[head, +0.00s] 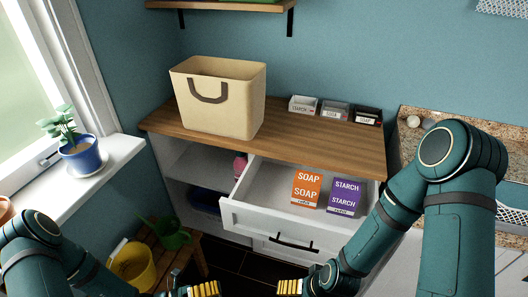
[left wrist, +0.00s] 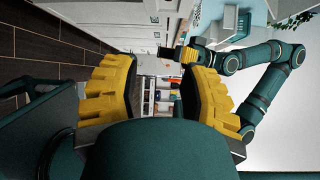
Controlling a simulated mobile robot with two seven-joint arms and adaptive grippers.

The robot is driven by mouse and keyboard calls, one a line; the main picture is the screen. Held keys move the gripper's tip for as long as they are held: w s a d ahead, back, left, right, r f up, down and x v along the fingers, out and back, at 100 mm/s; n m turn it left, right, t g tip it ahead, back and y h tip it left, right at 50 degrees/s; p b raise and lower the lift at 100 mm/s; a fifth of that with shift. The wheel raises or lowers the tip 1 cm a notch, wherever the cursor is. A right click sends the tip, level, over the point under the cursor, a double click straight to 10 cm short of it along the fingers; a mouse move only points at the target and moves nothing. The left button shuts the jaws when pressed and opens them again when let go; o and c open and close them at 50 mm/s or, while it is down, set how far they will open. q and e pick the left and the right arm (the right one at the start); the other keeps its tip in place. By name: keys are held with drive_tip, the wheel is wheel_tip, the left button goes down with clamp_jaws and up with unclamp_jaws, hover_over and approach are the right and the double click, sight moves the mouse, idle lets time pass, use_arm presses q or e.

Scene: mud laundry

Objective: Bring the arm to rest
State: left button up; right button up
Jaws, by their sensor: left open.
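My left gripper (head: 204,289) is low at the bottom edge of the head view, in front of the cabinet. In the left wrist view its two yellow fingers stand apart (left wrist: 160,78), with nothing held between them. My right gripper (head: 289,287) is at the bottom edge just to the right of the left one, with a gap between them. Its yellow fingertips also show in the left wrist view (left wrist: 189,56), but its opening is unclear. Both grippers are apart from the drawer.
A white drawer (head: 256,215) stands open, with an orange soap box (head: 306,188) and a purple starch box (head: 344,197) inside. A beige basket (head: 237,110) and several small bins stand on the wooden top (head: 300,139). A yellow bucket (head: 133,265) sits low at left.

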use_arm(q)
drive_tip(key=s+d+f+m+g+y, duration=0.3)
drive_tip(key=s+m+g+y, duration=0.6)
drive_tip(key=m, duration=1.1)
drive_tip(key=w+r+m+t+y, duration=0.3)
drive_tip(key=w+m+t, duration=0.2)
drive_tip(key=m, duration=1.1)
drive_tip(key=w+d, duration=0.1)
drive_tip(key=w, duration=0.2)
drive_tip(key=shift+w+r+t, duration=0.2)
drive_tip(key=shift+w+t, duration=0.05)
drive_tip(key=shift+t, duration=0.05)
drive_tip(key=shift+y, duration=0.3)
